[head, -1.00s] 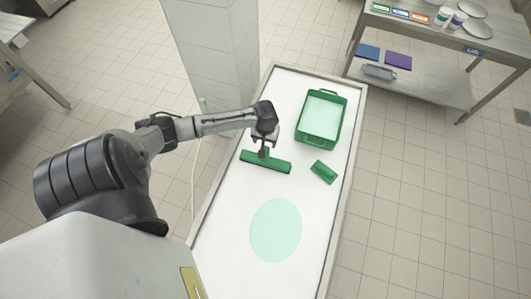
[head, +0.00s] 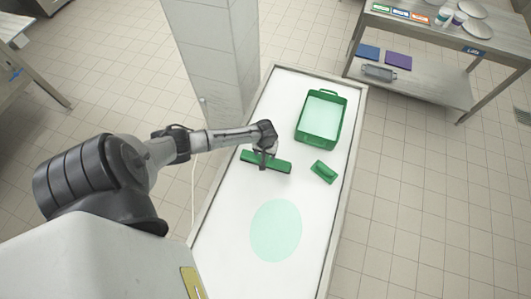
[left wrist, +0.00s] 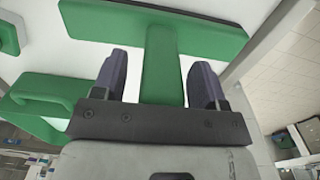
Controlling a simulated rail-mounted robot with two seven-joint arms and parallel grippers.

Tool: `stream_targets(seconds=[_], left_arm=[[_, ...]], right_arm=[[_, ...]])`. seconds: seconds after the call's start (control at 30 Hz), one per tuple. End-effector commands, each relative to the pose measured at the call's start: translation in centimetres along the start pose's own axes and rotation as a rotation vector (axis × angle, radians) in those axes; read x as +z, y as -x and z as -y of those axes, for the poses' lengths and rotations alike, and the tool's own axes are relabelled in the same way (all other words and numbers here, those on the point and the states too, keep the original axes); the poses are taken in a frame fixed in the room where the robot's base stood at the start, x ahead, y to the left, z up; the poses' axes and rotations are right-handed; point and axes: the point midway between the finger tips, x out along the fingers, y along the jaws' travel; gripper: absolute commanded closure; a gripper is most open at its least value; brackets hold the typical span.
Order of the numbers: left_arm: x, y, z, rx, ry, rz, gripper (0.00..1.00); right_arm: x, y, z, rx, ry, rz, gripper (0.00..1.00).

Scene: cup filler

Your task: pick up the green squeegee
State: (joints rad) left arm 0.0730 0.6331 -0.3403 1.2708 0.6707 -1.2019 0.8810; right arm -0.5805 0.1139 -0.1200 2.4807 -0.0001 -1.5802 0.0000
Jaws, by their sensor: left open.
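The green squeegee (head: 280,166) lies on the white table, its long head running across the picture below my left gripper. In the left wrist view its wide head (left wrist: 205,38) is at the top and its handle (left wrist: 161,65) runs down between my fingers. My left gripper (head: 263,164) is open, with one dark finger on each side of the handle; I see a gap on both sides. The left gripper also shows in the left wrist view (left wrist: 160,80). The arm hides part of the squeegee in the head view. My right gripper is not in view.
A green tray (head: 319,142) with pale contents stands behind and right of the squeegee. A smaller green block-like tool (head: 324,172) lies to the right. A pale green oval (head: 276,230) marks the table in front. A pillar (head: 215,60) stands beside the table's far left edge.

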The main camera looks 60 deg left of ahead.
Motion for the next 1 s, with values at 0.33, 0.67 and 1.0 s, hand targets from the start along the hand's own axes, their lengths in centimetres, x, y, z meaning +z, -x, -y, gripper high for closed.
stream_targets(seconds=[0.33, 0.67, 1.0], left_arm=[[0.02, -0.14, 0.01, 0.0, 0.0, 0.0, 0.43], [0.03, -0.14, 0.02, 0.0, 0.0, 0.0, 0.74], [-0.01, -0.09, 0.01, 0.0, 0.0, 0.0, 0.97]], right_arm=[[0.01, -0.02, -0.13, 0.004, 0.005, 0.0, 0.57], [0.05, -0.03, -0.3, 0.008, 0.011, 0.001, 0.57], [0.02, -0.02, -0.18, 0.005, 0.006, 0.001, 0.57]])
